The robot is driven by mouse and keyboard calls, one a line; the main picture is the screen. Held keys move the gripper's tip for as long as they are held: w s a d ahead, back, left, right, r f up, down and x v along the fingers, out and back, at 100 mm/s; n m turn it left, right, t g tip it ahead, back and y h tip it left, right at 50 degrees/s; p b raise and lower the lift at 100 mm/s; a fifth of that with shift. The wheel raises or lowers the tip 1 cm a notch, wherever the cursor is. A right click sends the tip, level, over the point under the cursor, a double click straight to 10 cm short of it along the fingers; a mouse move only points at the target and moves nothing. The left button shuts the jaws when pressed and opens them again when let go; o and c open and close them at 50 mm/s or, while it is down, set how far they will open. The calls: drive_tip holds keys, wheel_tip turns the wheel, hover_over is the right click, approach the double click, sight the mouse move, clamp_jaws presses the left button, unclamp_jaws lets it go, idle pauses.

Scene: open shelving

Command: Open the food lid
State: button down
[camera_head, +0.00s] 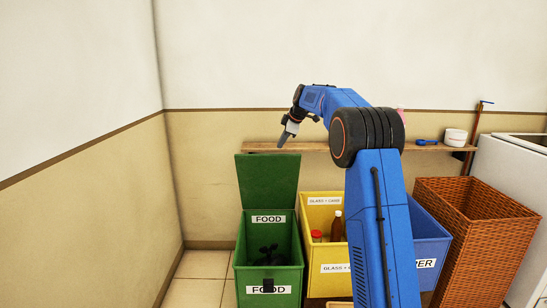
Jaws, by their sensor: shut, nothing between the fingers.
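The green food bin (242,272) stands on the floor left of centre, with a white FOOD label on its front. Its green lid (268,178) stands upright at the back of the bin, so the bin's top is open. A dark object (266,252) is visible inside the bin. My gripper (284,141) is above the lid's top edge in the picture, pointing down and slightly left. Its fingers are shut and hold nothing. It appears apart from the lid, though the depth between them is hard to judge.
A yellow glass bin (312,253) with bottles stands beside the food bin. A blue paper bin (430,250) is partly hidden by my arm. A wicker basket (475,235) stands at right. A wooden shelf (260,146) runs along the wall. Tiled floor (203,265) at left is clear.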

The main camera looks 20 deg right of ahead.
sight(274, 155)
drive_tip(key=shift+f, duration=0.15)
drive_tip(key=x, duration=0.9)
drive_tip(key=shift+w+a+f, duration=0.15)
drive_tip(key=shift+f, duration=0.05)
drive_tip(key=w+d+r, duration=0.2)
drive_tip(key=w+d, duration=0.1)
drive_tip(key=w, duration=0.7)
drive_tip(key=shift+w+d+r, duration=0.15)
drive_tip(key=shift+r, duration=0.2)
drive_tip(key=shift+r, duration=0.1)
